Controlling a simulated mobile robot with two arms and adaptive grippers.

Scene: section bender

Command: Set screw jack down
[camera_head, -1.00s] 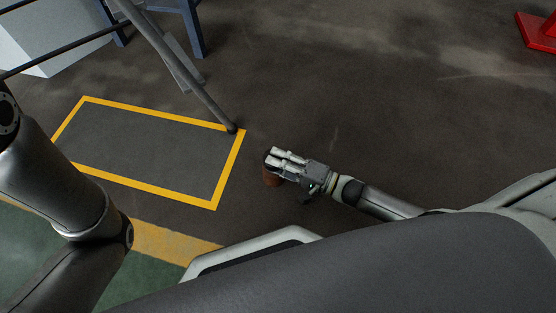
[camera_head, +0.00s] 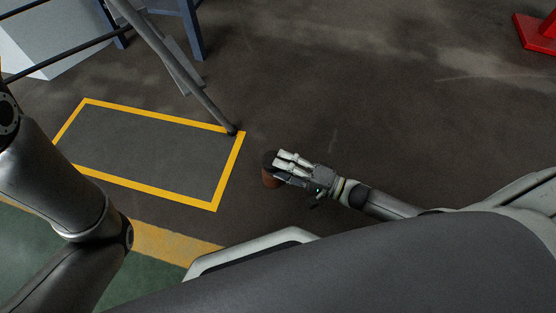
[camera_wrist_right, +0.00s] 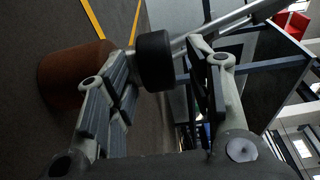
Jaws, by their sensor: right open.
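The screw jack has a rusty brown body (camera_head: 271,179) and a dark round head (camera_head: 268,159). It looks upright on the dark floor, just right of the yellow-outlined rectangle. My right gripper (camera_head: 280,164) is open at the jack's right side. In the right wrist view, the picture is turned sideways: the black head (camera_wrist_right: 155,62) shows between and just beyond the spread fingertips (camera_wrist_right: 163,65), and the brown body (camera_wrist_right: 72,76) is at the left, partly behind one finger. Whether a finger touches the jack I cannot tell. My left gripper is out of view.
The yellow-outlined floor rectangle (camera_head: 230,172) is empty inside. A grey slanted bar (camera_head: 210,103) ends at its upper right corner. Blue legs (camera_head: 192,30) and a white box (camera_head: 45,50) stand upper left. A red object (camera_head: 537,35) is far upper right. Floor between is clear.

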